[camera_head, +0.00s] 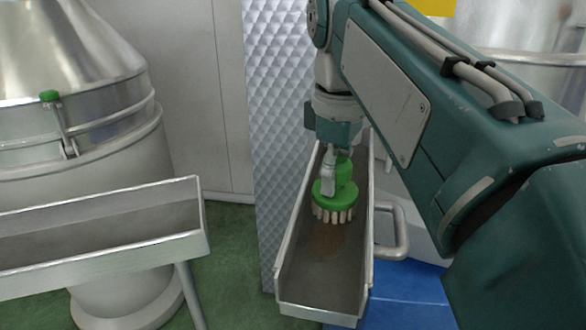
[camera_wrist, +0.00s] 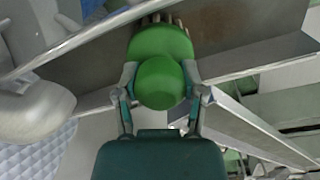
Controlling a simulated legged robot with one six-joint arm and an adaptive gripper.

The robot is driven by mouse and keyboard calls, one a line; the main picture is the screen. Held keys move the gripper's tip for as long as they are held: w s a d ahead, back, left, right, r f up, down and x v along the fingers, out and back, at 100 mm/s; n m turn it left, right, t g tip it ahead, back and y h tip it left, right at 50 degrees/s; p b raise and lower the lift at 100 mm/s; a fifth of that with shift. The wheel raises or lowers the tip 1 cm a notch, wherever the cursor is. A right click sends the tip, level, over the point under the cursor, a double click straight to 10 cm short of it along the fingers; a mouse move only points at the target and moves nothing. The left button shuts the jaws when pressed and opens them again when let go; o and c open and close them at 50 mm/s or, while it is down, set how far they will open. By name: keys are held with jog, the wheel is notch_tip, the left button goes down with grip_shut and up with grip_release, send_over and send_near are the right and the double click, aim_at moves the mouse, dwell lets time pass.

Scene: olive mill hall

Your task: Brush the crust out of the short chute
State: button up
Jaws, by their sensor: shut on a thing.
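My gripper (camera_wrist: 163,92) is shut on the round handle of a green brush (camera_head: 329,193), seen from behind in the wrist view (camera_wrist: 160,45). The brush has pale bristles pointing down. It is inside the short chute (camera_head: 318,290), a metal trough with raised side walls, in the middle of the head view. A brown patch of crust (camera_head: 327,238) lies on the chute floor just below and in front of the bristles. I cannot tell whether the bristles touch the floor. The chute floor behind the brush is mostly hidden by my gripper and arm.
A second metal trough (camera_head: 100,238) on a leg stands at the left, before a large steel vessel (camera_head: 75,130). A tubular handle (camera_head: 398,232) sticks out right of the chute. A quilted metal panel (camera_head: 275,110) stands behind. Green floor (camera_head: 232,260) shows between the troughs.

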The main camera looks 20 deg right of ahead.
jog(key=shift+w+d, duration=0.6)
jog(key=shift+w, duration=0.3)
jog(key=shift+c, duration=0.4)
notch_tip(320, 180, up, 2)
jog(key=shift+r, duration=2)
jog(key=shift+s+a, duration=0.1)
jog(key=shift+s, duration=0.1)
